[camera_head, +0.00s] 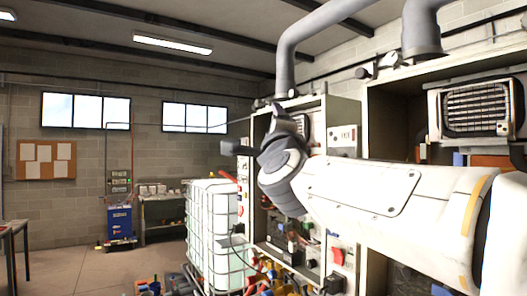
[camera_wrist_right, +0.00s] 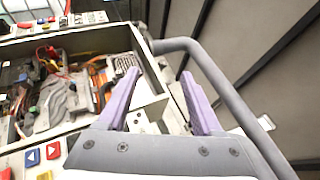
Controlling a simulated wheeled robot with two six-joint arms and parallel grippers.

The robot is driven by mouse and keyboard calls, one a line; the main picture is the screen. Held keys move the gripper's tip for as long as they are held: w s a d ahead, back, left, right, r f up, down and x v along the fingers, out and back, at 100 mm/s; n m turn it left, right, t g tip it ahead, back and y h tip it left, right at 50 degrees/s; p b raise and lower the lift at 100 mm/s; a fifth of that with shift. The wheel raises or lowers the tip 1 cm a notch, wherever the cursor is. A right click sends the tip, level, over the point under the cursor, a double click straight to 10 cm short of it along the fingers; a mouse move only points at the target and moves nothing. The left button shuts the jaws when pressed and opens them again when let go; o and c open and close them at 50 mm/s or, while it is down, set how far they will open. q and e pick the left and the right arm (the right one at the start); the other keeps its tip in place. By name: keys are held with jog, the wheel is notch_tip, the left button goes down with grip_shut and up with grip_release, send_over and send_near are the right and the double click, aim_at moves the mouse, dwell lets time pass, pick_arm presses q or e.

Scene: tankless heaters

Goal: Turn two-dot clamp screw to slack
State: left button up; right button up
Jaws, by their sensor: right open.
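My right gripper (camera_wrist_right: 160,76) shows in the wrist view as two purple fingers, spread apart with nothing held between them. They reach toward the edge of an open heater cabinet (camera_wrist_right: 85,33), beside a grey pipe (camera_wrist_right: 222,82). In the head view my right arm comes in from the right, and its wrist is in front of the cabinets. Small dark fittings (camera_head: 363,72) sit by the upper pipes near the cabinet tops; I cannot tell whether one is a clamp screw. No two-dot mark is readable. My left gripper is not in view.
Grey pipes (camera_head: 286,62) rise from the cabinet tops. A second open cabinet (camera_head: 375,110) with a grilled unit (camera_head: 476,108) stands at the right. A white caged tank (camera_head: 208,215) stands left of the cabinets. The floor (camera_head: 85,270) at the left is mostly clear.

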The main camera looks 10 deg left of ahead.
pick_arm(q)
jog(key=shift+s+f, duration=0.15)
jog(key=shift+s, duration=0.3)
pick_arm(e)
notch_tip(320, 180, down, 5)
jog(key=s+a+n+g+y, duration=0.1)
jog(key=a+n+g+y, duration=0.1)
jog(key=a+n, duration=0.1)
jog(key=shift+n+y, duration=0.3)
jog(key=shift+n, duration=0.3)
jog(key=shift+s+f, duration=0.1)
